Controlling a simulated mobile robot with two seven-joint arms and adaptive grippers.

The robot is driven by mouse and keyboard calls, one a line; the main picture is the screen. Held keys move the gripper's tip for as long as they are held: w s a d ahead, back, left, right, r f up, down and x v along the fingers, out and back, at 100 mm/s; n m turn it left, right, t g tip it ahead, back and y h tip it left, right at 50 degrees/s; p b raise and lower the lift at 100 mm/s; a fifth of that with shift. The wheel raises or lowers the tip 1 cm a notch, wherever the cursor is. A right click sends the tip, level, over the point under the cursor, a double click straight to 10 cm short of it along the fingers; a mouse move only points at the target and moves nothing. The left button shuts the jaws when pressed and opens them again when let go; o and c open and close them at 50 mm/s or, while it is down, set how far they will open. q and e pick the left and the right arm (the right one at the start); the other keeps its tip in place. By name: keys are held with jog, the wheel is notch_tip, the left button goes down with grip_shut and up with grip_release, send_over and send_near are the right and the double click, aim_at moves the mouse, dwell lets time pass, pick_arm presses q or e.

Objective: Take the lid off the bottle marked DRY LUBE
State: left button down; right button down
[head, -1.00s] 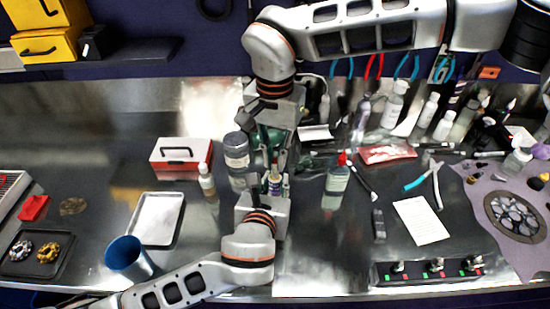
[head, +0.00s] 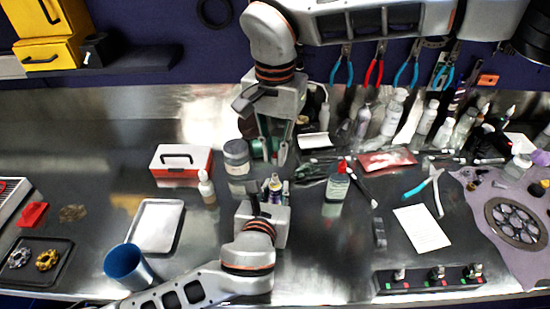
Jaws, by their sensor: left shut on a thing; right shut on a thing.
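A small bottle (head: 275,188) with a purple and white label stands in my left gripper (head: 269,190), at the middle of the bench in the head view. The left gripper is shut on it; its label is too small to read. My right gripper (head: 273,155) comes down from above and is shut just behind and above the bottle's top. What it grips is small and mostly hidden by its fingers; it looks to be the lid, apart from the bottle.
A grey-lidded jar (head: 236,158) and a white-capped bottle (head: 206,187) stand just left. A red-capped bottle (head: 337,182) stands right. A red and white box (head: 181,160), a tray (head: 156,225) and a blue cup (head: 127,266) are farther left.

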pick_arm(q)
jog(key=c, duration=1.7)
grip_release()
